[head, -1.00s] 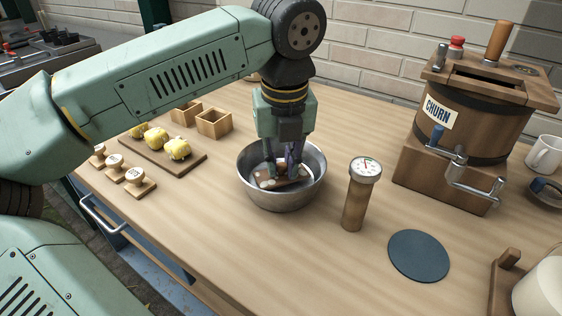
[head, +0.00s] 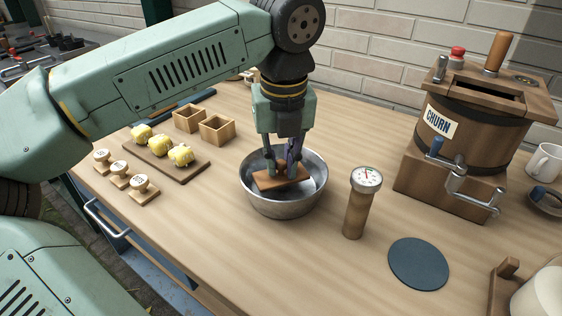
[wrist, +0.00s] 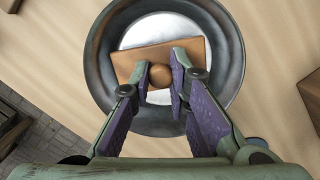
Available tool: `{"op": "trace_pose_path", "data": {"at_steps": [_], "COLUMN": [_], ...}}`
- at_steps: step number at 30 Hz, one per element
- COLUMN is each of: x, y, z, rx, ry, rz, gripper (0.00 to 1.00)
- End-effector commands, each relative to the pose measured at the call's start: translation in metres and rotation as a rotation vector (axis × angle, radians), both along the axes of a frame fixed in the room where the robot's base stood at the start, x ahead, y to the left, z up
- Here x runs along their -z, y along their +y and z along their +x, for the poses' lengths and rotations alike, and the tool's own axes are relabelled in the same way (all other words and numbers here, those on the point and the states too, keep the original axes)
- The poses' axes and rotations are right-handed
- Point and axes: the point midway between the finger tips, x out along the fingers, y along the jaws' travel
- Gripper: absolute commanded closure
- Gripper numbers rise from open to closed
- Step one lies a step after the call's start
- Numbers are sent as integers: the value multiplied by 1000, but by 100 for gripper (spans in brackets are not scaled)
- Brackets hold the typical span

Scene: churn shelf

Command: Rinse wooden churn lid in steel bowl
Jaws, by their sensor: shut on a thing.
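The wooden churn lid (head: 284,178) is a flat brown rectangle, held over the steel bowl within its rim outline in the head view. In the wrist view the lid (wrist: 133,62) shows with a round wooden knob (wrist: 160,76) between the purple finger pads. My gripper (head: 283,168) points down and is shut on the knob; it also shows in the wrist view (wrist: 161,77). The steel bowl (head: 283,210) stands on the table. Its pale, bright inside (wrist: 160,28) shows around the lid. The lid's underside is hidden.
The wooden churn (head: 470,130) stands at the back right, its top opening uncovered. A thermometer on a wooden post (head: 358,205) stands close right of the bowl. A dark round mat (head: 418,262) lies in front. Butter pieces on a board (head: 178,168), stamps (head: 120,175) and small wooden boxes (head: 216,130) are left.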

Motion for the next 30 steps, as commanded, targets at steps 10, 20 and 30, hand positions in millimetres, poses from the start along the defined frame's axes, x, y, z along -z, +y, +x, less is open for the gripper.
{"op": "trace_pose_path", "data": {"at_steps": [10, 20, 30], "x": [-27, -50, -53], "y": [0, 0, 0], "z": [0, 0, 0], "rx": [-1, -1, 0], "ry": [-1, -1, 0], "rz": [0, 0, 0], "gripper": [100, 100, 100]}}
